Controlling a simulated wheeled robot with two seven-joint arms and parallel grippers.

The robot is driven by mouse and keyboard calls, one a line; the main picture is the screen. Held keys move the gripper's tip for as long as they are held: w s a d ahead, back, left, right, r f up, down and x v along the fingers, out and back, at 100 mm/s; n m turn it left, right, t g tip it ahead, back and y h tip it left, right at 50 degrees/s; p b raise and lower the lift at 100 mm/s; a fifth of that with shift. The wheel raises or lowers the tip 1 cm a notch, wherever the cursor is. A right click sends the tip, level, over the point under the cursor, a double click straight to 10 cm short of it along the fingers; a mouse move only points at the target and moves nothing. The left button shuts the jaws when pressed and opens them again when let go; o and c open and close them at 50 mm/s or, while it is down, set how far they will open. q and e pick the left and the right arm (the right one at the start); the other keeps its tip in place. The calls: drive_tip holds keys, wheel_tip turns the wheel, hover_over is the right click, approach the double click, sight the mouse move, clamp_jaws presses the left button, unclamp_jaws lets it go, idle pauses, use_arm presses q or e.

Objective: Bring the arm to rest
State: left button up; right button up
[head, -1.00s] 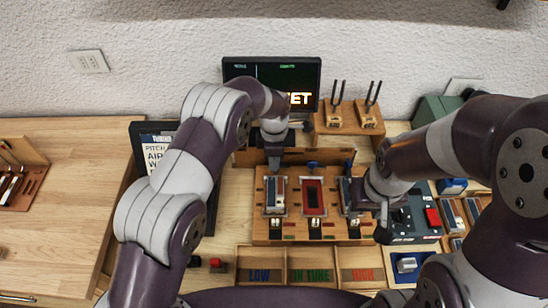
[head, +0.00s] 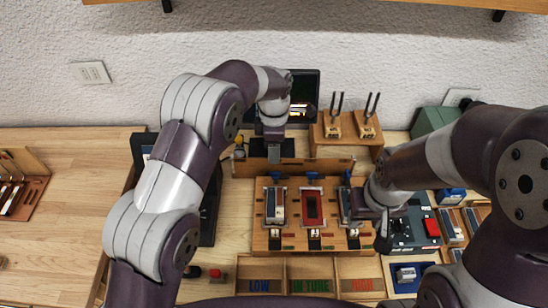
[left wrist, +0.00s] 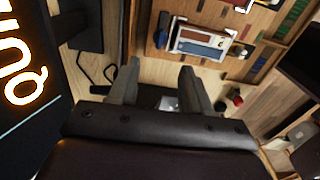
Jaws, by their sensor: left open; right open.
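My left gripper (head: 273,154) hangs above the back edge of the wooden board, in front of the dark screen, jaws empty. In the left wrist view its two fingers (left wrist: 158,85) stand wide apart with nothing between them. My right gripper (head: 383,226) is at the right side of the board, beside the rightmost slot and the dark box with the red button. It is open, though its fingertips are small and partly hidden by my arm. The wooden board (head: 262,240) carries several slotted modules, one with a red insert (head: 312,207).
A three-part tray marked LOW, IN TUNE and HIGH (head: 310,262) lies in front of the board. Two tuning forks (head: 333,118) stand at the back. A dark box with a red button (head: 432,227) sits right. The wooden tabletop (head: 75,220) at left is largely clear.

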use_arm(q)
wheel_tip(320, 180, up, 3)
drive_tip(key=shift+p, duration=0.6)
use_arm(e)
wheel_tip(320, 180, up, 3)
drive_tip(key=shift+f, duration=0.1)
